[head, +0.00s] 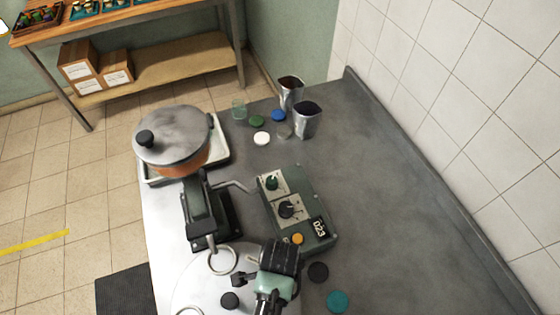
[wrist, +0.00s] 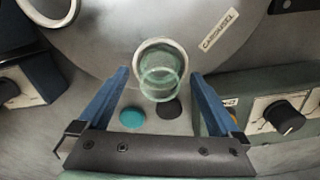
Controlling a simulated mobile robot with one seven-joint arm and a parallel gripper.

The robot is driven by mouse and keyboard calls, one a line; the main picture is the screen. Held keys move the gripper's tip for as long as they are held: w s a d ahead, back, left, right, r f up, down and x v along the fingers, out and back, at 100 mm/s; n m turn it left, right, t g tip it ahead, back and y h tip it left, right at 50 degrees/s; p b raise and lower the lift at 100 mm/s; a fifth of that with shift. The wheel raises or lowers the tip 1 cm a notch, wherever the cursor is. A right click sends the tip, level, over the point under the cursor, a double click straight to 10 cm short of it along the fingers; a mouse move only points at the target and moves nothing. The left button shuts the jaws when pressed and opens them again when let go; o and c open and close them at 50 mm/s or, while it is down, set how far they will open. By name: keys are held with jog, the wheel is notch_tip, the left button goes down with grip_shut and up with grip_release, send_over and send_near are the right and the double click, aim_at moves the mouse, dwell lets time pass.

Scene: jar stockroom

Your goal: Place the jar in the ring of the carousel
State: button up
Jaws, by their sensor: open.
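A clear greenish glass jar (wrist: 162,85) is in the wrist view, between my gripper's two blue fingers (wrist: 160,76). The fingers are open, with a gap on each side of the jar. A pale ring (wrist: 138,47) of the carousel (wrist: 105,45) shows around the jar's lower end. The jar appears to stand upright in it, though its seating at the base is hard to tell. In the head view the grey round carousel (head: 190,275) is at the bottom, with another ring (head: 222,260) visible. My arm hides the jar there.
A control box (head: 298,210) with knobs stands close beside the carousel. A black disc (head: 318,271) and a teal disc (head: 337,300) lie at right. A lidded pot (head: 175,140), pouches (head: 306,118) and another glass (head: 239,108) are farther back. The counter's right side is clear.

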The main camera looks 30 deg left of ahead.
notch_tip(320, 180, up, 12)
jog(key=w+r+n+t+y, duration=0.25)
jog(key=w+r+t, duration=0.65)
jog(key=w+r, duration=0.85)
jog(key=w+d+r+n+t, duration=0.2)
jog(key=w+r+t, duration=0.1)
jog(key=r, duration=0.5)
jog(key=w+d+r+n+t, duration=0.1)
jog(key=w+r+n+t, duration=0.15)
jog(key=r, duration=0.55)
jog(key=s+d+r+n+t+h, duration=0.1)
jog(key=s+r+t, duration=0.3)
jog(key=r, duration=0.6)
jog(key=s+d+r+n+t+h, duration=0.1)
jog(key=s+d+r+t, duration=0.2)
jog(key=r, duration=0.7)
jog(key=s+d+r+n+t+h, duration=0.1)
jog(key=s+r+t, duration=0.4)
jog(key=r, duration=0.5)
jog(key=shift+d+r+n+t, duration=0.35)
jog(key=shift+d+t, duration=0.1)
jog(key=shift+d, duration=0.35)
